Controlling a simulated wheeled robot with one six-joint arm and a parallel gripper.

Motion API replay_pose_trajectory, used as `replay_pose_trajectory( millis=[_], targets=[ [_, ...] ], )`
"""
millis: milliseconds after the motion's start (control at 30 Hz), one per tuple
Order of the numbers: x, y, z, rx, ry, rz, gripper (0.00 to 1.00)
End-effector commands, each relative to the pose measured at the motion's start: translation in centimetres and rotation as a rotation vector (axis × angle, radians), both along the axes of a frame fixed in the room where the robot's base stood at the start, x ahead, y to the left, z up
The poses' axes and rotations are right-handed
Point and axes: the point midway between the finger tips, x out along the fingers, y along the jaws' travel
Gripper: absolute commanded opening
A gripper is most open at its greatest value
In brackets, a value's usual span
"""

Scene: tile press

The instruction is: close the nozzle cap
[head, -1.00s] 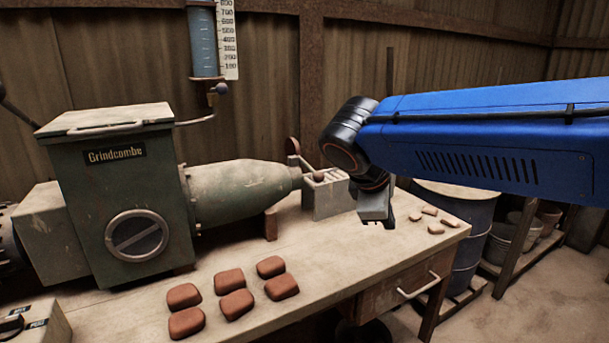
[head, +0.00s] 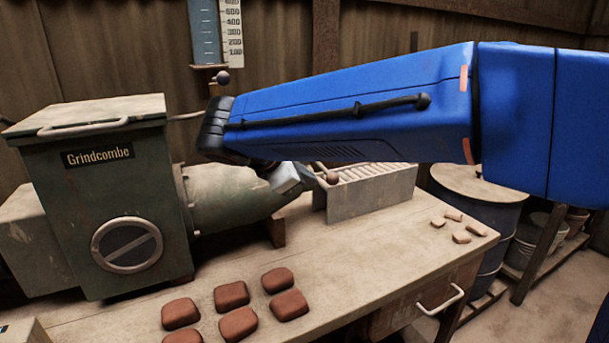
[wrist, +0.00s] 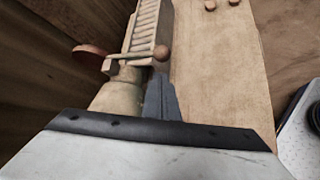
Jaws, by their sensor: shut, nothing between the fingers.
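The press nozzle (wrist: 119,93) is a pale tapered barrel end. It also shows in the head view (head: 232,198), partly behind my arm. The nozzle cap (wrist: 89,51) is a round reddish-brown disc, swung out to the left of the nozzle mouth in the wrist view. My arm hides it in the head view. My gripper (wrist: 162,98) is shut and empty, just right of the nozzle in the wrist view. In the head view my gripper (head: 287,181) is over the nozzle's front end. Whether it touches the nozzle I cannot tell.
A slatted grey rack (head: 372,190) extends from the nozzle mouth, with a brown ball knob (wrist: 161,52) at its near end. Several clay tiles (head: 231,295) lie on the bench front, and several small pieces (head: 461,237) at right. The bench middle (head: 345,245) is clear.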

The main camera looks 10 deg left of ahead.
Motion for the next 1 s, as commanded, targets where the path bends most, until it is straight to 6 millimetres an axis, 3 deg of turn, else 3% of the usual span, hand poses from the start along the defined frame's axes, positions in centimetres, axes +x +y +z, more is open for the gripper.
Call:
replay_pose_trajectory(
  millis=[400, 1000],
  targets=[
    [4.1, -2.3, -3.5, 0.001, 0.0, -0.002, 0.0],
    [4.5, -2.5, -3.8, -0.002, 0.006, -0.001, 0.0]
  ],
)
